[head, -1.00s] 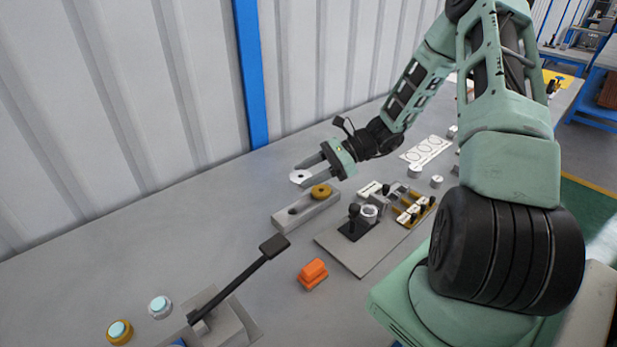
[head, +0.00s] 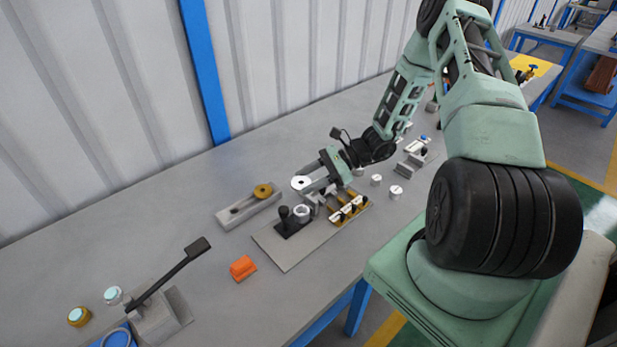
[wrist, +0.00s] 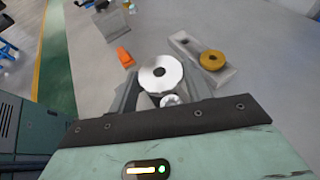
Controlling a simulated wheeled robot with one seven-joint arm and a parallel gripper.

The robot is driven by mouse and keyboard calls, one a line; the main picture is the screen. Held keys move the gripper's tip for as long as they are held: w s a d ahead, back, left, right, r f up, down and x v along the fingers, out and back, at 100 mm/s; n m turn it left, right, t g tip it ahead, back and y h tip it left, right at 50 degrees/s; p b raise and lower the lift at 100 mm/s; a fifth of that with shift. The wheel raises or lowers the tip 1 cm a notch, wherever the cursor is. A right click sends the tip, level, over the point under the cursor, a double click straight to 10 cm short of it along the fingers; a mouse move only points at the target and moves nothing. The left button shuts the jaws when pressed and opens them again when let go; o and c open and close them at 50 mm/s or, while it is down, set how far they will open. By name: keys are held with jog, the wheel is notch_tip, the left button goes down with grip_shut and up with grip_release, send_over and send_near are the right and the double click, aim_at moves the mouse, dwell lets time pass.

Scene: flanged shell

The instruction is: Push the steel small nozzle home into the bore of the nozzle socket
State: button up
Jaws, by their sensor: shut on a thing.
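The steel small nozzle (head: 300,183) is a bright flanged disc with a dark centre hole. It also shows in the wrist view (wrist: 148,80). My gripper (head: 306,184) is shut on it and holds it in the air above the bench, flange up. A grey ring-shaped piece that looks like the nozzle socket (head: 303,213) stands on a flat plate, beside a black clamp. In the head view the nozzle appears just above this ring. In the wrist view the ring (wrist: 170,101) shows partly behind the nozzle's edge. The nozzle's lower end is hidden, and no contact is visible.
A black-handled clamp (head: 290,220) stands close left of the ring. A slotted grey block (head: 236,213) with a brass disc (head: 263,190) lies left. An orange block (head: 243,268) sits in front. The bench's left middle is clear.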

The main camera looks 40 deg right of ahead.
jog(key=shift+f, duration=0.1)
jog(key=b, duration=0.4)
send_over(308, 209)
jog(key=shift+f, duration=2.75)
jog(key=shift+f+b, duration=1.3)
jog(key=shift+f, duration=0.25)
jog(key=shift+r, duration=0.25)
jog(key=shift+r+p, duration=0.95)
jog(key=shift+r, duration=0.05)
jog(key=shift+f+b, duration=0.9)
jog(key=shift+f, duration=0.35)
jog(key=o, duration=1.2)
jog(key=shift+d, duration=0.1)
jog(key=shift+d, duration=0.1)
